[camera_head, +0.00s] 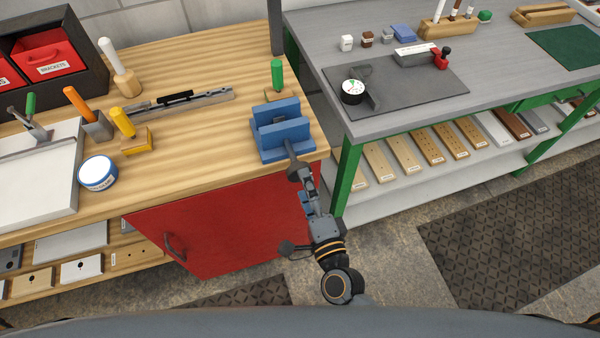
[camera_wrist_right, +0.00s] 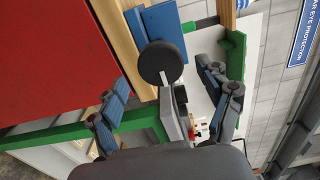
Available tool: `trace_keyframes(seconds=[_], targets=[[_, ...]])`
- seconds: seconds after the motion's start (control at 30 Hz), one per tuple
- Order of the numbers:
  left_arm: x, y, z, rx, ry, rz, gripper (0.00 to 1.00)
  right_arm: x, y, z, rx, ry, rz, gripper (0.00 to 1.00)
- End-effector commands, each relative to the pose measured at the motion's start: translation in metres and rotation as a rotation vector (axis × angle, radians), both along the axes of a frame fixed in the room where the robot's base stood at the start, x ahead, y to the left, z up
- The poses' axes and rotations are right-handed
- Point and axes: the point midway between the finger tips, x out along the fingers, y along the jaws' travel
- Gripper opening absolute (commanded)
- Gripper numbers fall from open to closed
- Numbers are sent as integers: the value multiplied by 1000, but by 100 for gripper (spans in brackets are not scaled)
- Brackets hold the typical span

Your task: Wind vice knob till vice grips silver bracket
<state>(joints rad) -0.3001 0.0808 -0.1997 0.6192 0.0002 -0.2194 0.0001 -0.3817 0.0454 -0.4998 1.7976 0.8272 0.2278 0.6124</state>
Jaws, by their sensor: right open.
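The blue vice (camera_head: 272,147) sits at the right front corner of the wooden bench, its screw pointing out over the front edge. Its dark round knob (camera_wrist_right: 158,62) shows in the right wrist view, with the blue vice body (camera_wrist_right: 166,30) behind it. My right gripper (camera_head: 303,177) is at the knob end of the screw, past the bench edge. In the wrist view my right gripper (camera_wrist_right: 163,80) is open, its two fingers spread on either side of the knob, apart from it. I cannot make out a silver bracket in the jaws. My left gripper is not in view.
A green-handled tool (camera_head: 277,75) stands close behind the vice. A red cabinet door (camera_head: 225,220) is below. A grey-topped bench (camera_head: 330,45) with green legs stands to the right.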

Motion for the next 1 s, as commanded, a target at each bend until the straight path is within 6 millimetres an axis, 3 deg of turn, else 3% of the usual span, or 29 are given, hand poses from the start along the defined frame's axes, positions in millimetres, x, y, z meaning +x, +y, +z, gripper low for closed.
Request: trace_keyframes(seconds=[0.2, 0.4, 1.0], targets=[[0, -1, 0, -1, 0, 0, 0, -46, -15, -1, -2, 3, 2, 78], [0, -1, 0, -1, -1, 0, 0, -68, -22, 0, 0, 1, 1, 78], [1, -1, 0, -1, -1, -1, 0, -73, -24, 0, 0, -1, 0, 78]])
